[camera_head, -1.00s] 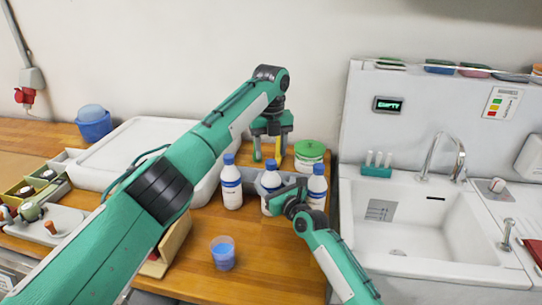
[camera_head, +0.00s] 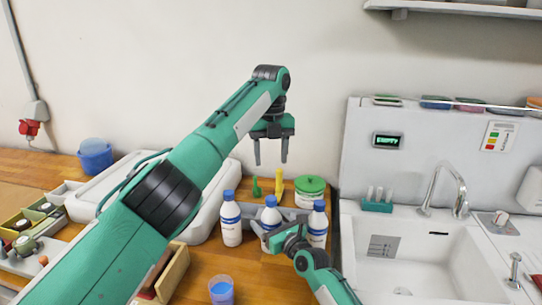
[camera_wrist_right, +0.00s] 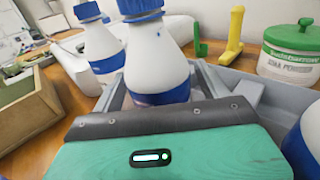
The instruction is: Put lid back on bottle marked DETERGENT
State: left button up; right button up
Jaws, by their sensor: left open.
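Three white bottles with blue tops and blue bands stand together: a left bottle (camera_head: 231,224), a middle bottle (camera_head: 270,214) and a right bottle (camera_head: 317,226). Their label words are too small to read. The middle bottle also shows in the right wrist view (camera_wrist_right: 152,52), with a blue top. My right gripper (camera_wrist_right: 160,90) has one finger on each side of it; I cannot tell whether they press on it. My left gripper (camera_head: 271,158) is open and empty, in the air above and behind the bottles. I see no loose bottle lid.
A green-lidded jar (camera_head: 310,192), a yellow object (camera_head: 279,182) and a green object (camera_head: 256,188) stand at the back. A cup of blue liquid (camera_head: 221,291) is in front. The sink (camera_head: 400,250) is right.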

dwell(0.3)
jog(key=v, duration=1.3)
jog(key=shift+s+d+b, duration=0.25)
jog(key=shift+s+b, duration=0.05)
jog(key=shift+b, duration=0.1)
